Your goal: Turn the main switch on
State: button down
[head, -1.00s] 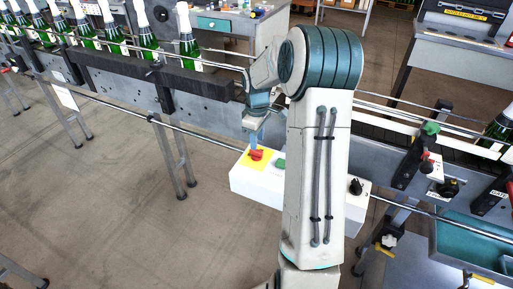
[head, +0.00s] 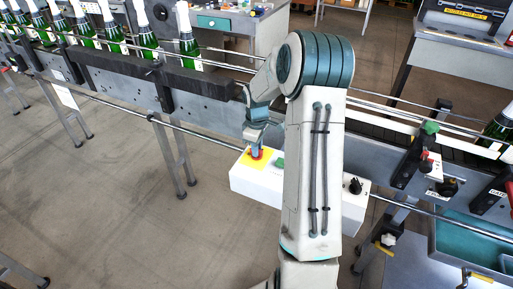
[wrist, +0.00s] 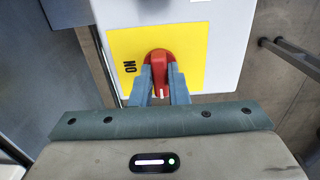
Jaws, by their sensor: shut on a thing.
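The main switch is a red rotary knob (wrist: 159,66) on a yellow plate (wrist: 195,45), with the word ON printed left of the knob in the wrist view. A white mark on the knob's grip shows at its lower end, between the fingers and away from ON. My gripper (wrist: 161,80) has a blue-grey finger on each side of the knob's grip and is shut on it. In the head view, my gripper (head: 257,147) reaches down onto the red knob, which is partly hidden by the fingers.
The switch sits on a white control box (head: 243,184) fixed to the conveyor's side. A green button (head: 280,163) is close beside it, and a black knob (head: 355,186) is at the right end. Green bottles (head: 187,46) stand on the conveyor behind.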

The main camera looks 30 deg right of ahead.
jog(key=shift+m, duration=0.3)
jog(key=m+b, duration=0.2)
jog(key=m, duration=0.1)
jog(key=shift+f+m, duration=0.1)
jog(key=shift+m, duration=0.2)
jog(key=m+b, duration=0.1)
jog(key=m, duration=0.3)
jog(key=shift+m, duration=0.3)
jog(key=m+b, duration=0.1)
jog(key=m, duration=0.3)
jog(key=shift+m, duration=2.5)
jog(key=c, duration=1.4)
grip_release()
